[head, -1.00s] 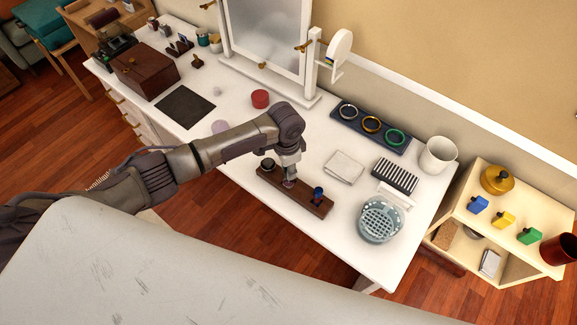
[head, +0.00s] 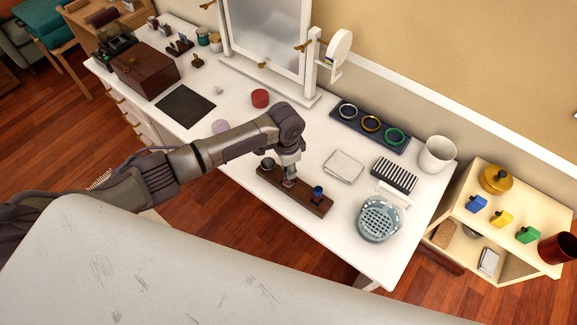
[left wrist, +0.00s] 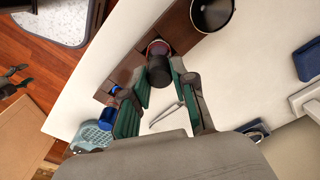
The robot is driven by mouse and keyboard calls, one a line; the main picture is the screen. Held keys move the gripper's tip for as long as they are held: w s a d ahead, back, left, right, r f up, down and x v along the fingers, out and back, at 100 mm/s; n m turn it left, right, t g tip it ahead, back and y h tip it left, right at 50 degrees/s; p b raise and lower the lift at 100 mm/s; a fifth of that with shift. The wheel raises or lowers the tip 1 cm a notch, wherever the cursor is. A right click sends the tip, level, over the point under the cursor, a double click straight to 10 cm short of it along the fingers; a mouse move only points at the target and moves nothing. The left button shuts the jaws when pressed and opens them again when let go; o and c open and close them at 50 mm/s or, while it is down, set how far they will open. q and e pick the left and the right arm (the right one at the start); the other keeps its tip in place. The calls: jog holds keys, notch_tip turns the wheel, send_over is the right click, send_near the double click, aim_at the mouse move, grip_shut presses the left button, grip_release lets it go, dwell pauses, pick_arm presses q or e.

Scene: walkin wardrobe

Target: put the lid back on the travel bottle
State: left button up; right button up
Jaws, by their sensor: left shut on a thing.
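A dark wooden rack (head: 305,200) on the white table bears small containers. My left gripper (head: 289,182) points down over its middle. In the left wrist view the two green-padded fingers (left wrist: 163,75) are shut on a dark cylinder (left wrist: 158,72), probably the lid. A red-rimmed round piece (left wrist: 154,46) shows just beyond the dark cylinder, at the rack; I cannot tell whether they touch. A dark round container (head: 268,164) stands at the rack's left end, and a blue-topped one (head: 318,193) at its right end. The travel bottle cannot be told for certain.
A strainer-like bowl (head: 380,220), a black comb-like piece (head: 394,174) and a pale square pad (head: 343,167) lie right of the rack.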

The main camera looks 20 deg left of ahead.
pick_arm(q)
jog(key=o, duration=1.3)
jog(key=shift+r, duration=0.1)
jog(key=shift+r+p, duration=3.4)
jog(key=shift+p, duration=0.4)
grip_shut()
jog(key=shift+f, duration=0.2)
